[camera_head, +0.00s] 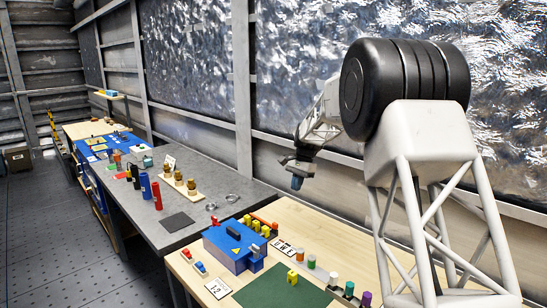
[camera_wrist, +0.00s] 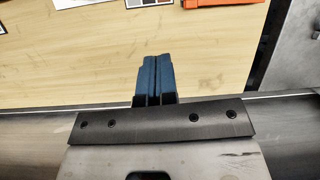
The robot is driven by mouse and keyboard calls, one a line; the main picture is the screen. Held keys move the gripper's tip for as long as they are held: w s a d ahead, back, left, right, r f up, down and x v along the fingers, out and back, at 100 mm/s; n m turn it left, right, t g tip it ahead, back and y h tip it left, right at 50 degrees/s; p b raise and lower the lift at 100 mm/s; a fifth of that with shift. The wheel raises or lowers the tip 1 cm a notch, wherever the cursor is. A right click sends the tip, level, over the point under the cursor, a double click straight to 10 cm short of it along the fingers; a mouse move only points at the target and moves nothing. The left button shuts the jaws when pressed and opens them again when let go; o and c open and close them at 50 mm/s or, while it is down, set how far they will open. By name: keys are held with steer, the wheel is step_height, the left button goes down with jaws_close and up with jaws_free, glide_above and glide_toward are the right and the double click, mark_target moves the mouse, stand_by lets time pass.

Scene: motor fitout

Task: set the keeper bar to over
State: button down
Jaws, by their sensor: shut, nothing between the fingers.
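My gripper (camera_head: 297,182) hangs in the air above the back part of the light wooden table, well above the things on it. In the wrist view its two blue fingers (camera_wrist: 153,72) are shut against each other with nothing between them. An orange bar-like piece (camera_head: 264,221) lies at the back left of the wooden table; an orange piece also shows at the top edge of the wrist view (camera_wrist: 212,3), partly cut off. A blue box (camera_head: 232,250) with a dark bar on top stands in front of it. I cannot tell for sure which piece is the keeper bar.
Several yellow pieces (camera_head: 256,226) stand between the blue box and the orange piece. A green mat (camera_head: 285,291) and several coloured cylinders lie towards the front. A grey table (camera_head: 190,222) adjoins on the left. The table below my fingers looks bare.

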steer(key=s+d+r+n+t, duration=0.15)
steer(key=s+r, duration=0.25)
steer(key=s, duration=0.6)
steer(key=s+d+r+n+h, duration=0.1)
steer(key=s+d+r, duration=0.25)
steer(key=s, duration=0.65)
steer(key=s+d+r+n+t, duration=0.1)
steer(key=s+r, duration=0.4)
steer(key=s, duration=0.5)
steer(key=s+d+f+n+t+h, duration=0.1)
steer(key=s+d+f+n, duration=0.1)
steer(key=s, duration=1.3)
steer(key=s+d+f+n+t, duration=0.1)
steer(key=s+f, duration=0.4)
steer(key=s, duration=1)
steer(key=shift+s+d+n+h, duration=0.3)
steer(key=shift+d+n+h, duration=0.15)
steer(key=shift+n, duration=0.2)
steer(key=shift+w+r+t, duration=0.15)
steer(key=shift+t, duration=0.1)
